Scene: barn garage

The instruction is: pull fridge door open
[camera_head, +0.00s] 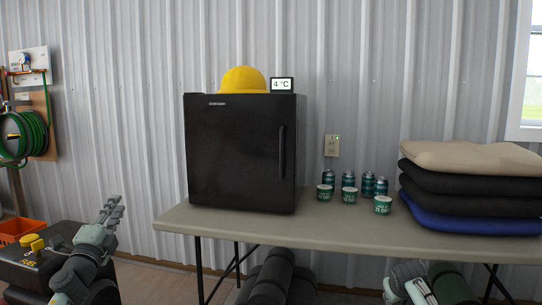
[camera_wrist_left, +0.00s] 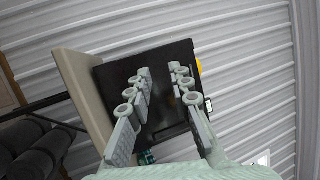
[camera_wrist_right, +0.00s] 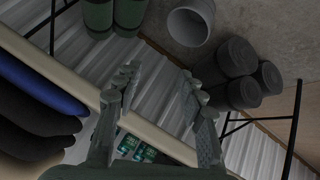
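The black mini fridge (camera_head: 235,155) stands on the left part of the table, its door shut. A vertical handle (camera_head: 282,152) runs along the door's right side. My left gripper (camera_head: 114,205) is raised to the left of the table, apart from the fridge. In the left wrist view its fingers (camera_wrist_left: 161,73) are spread and empty, with the fridge (camera_wrist_left: 150,65) beyond them. My right arm shows low at the right in the head view, in front of the table. In the right wrist view the right gripper (camera_wrist_right: 160,80) is open and empty.
The folding table (camera_head: 330,230) carries several cans (camera_head: 367,184), green-labelled tubs (camera_head: 349,195) and stacked cushions (camera_head: 470,190). A yellow hard hat (camera_head: 243,80) and a temperature display (camera_head: 282,85) sit on the fridge. Dark rolls (camera_wrist_right: 238,75) and a grey bucket (camera_wrist_right: 190,24) are below the table.

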